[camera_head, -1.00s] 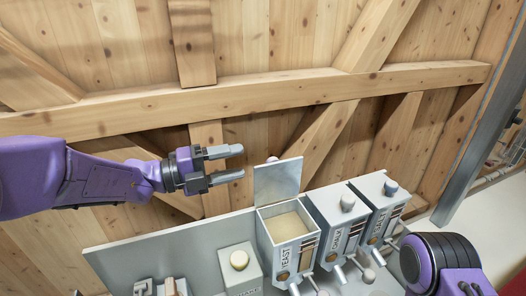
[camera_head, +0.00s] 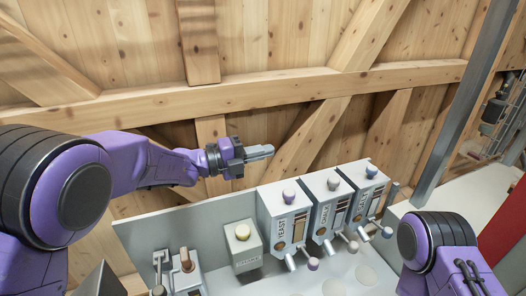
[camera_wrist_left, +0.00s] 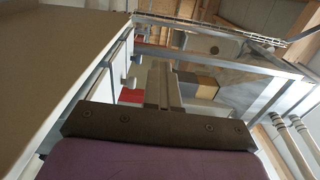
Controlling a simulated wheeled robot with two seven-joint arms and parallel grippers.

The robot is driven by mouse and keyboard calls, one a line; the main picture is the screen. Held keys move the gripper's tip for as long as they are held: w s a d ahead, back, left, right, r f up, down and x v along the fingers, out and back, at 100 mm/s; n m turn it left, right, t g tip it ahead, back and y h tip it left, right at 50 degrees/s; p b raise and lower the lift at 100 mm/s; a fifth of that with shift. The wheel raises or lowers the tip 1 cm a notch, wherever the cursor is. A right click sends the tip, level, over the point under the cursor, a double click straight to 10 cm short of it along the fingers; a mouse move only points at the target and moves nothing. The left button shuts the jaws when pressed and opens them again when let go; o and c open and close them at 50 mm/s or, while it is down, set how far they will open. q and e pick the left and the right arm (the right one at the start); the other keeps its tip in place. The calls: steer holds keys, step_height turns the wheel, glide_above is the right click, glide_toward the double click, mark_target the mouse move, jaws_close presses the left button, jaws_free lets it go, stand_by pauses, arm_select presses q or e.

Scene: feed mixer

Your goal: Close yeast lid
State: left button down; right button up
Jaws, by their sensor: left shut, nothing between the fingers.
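The yeast dispenser (camera_head: 288,228) is a grey box with a "YEAST" label, first from the left in a row of three. Its lid (camera_head: 284,194) lies flat over the top, with a pale lilac knob (camera_head: 289,195) upright on it; the inside is hidden. My left gripper (camera_head: 262,152) is above and slightly left of the dispenser, apart from the lid, pointing right. Its fingers are together and empty; they also show in the left wrist view (camera_wrist_left: 163,86). My right arm shows at the lower right, but its gripper is out of view.
The chalk dispenser (camera_head: 328,205) and a third dispenser with a blue knob (camera_head: 367,192) stand close to the right. A smaller grey box (camera_head: 242,250) with a yellowish knob stands to the left. A wooden wall with beams (camera_head: 260,95) rises behind.

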arm_select(q)
steer(key=shift+s+r, duration=0.1)
steer(key=shift+s, duration=0.15)
arm_select(e)
steer(key=shift+s+r, duration=0.1)
steer(key=shift+s, duration=0.25)
stand_by(0.5)
arm_select(q)
steer(key=shift+s, duration=0.1)
arm_select(e)
steer(key=shift+s, duration=0.1)
arm_select(q)
steer(key=c, duration=0.8)
jaws_free()
steer(key=shift+a, duration=0.1)
steer(key=b+v, duration=0.5)
steer(key=v, duration=0.5)
steer(key=shift+a, duration=0.15)
arm_select(e)
step_height(320, 180, down, 5)
steer(key=shift+r, duration=0.1)
